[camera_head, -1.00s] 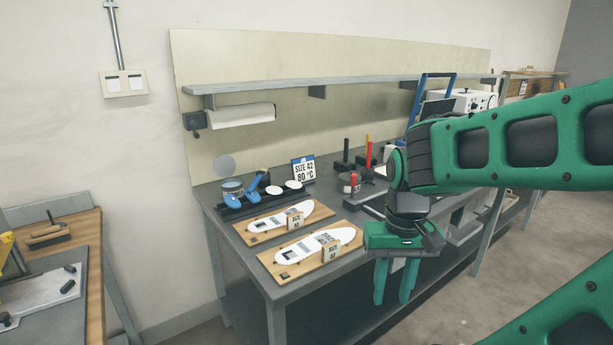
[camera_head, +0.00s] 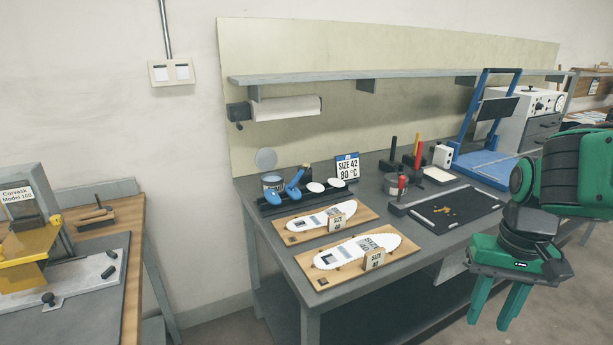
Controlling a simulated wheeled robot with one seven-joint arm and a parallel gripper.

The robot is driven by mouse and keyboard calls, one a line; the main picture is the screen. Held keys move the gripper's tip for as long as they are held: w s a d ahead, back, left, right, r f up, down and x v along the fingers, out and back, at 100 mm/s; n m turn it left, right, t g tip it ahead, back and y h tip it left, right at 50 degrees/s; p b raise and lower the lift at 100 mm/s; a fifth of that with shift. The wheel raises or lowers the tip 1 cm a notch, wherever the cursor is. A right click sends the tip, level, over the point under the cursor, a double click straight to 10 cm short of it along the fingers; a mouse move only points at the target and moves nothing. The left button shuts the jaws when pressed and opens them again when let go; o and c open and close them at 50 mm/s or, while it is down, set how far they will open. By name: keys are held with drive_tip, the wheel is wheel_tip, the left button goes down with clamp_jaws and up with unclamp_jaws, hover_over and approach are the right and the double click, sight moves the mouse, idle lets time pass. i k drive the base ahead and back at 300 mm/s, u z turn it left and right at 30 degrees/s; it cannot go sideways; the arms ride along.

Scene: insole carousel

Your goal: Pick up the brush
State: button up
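No brush can be told for certain at this size. A wooden block with a dark upright piece (camera_head: 96,216) lies on the wooden table at the left and may also be a brush. My gripper (camera_head: 491,318) hangs in front of the bench's front edge at the right, fingers down. Its two green fingers are apart, with nothing seen between them. It is well away from both items.
Two insoles on wooden boards (camera_head: 305,281) lie at the bench front. A black mat with yellowish bits (camera_head: 479,213) lies to their right. A blue-framed press (camera_head: 489,167) stands behind it. A shelf (camera_head: 300,80) runs above the bench. A yellow machine (camera_head: 25,262) stands at the left.

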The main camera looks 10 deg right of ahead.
sight(304, 167)
drive_tip(key=i, duration=1)
drive_tip(key=u, duration=0.05)
